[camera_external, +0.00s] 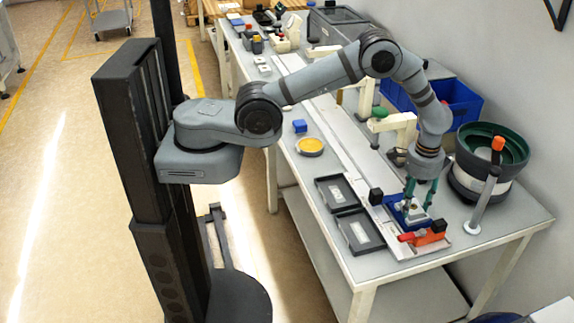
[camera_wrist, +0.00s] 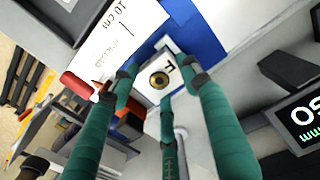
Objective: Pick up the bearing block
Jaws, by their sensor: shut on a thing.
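The bearing block (camera_wrist: 149,95) is a pale block with a brass-coloured ring around a dark hole and a letter mark on its top. In the external view the pale bearing block (camera_external: 414,214) is at the blue fixture (camera_external: 391,203) near the front end of the table. My gripper (camera_external: 418,203) points down over it. In the wrist view the green fingers of my gripper (camera_wrist: 162,88) are closed around the block from several sides. I cannot tell whether the block still touches the fixture.
A red and orange clamp (camera_external: 430,236) sits just in front of the fixture. Two black trays (camera_external: 359,231) lie to the left. A green bowl feeder (camera_external: 492,150) and a grey post with an orange top (camera_external: 486,196) stand to the right. A yellow dish (camera_external: 310,146) lies farther back.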

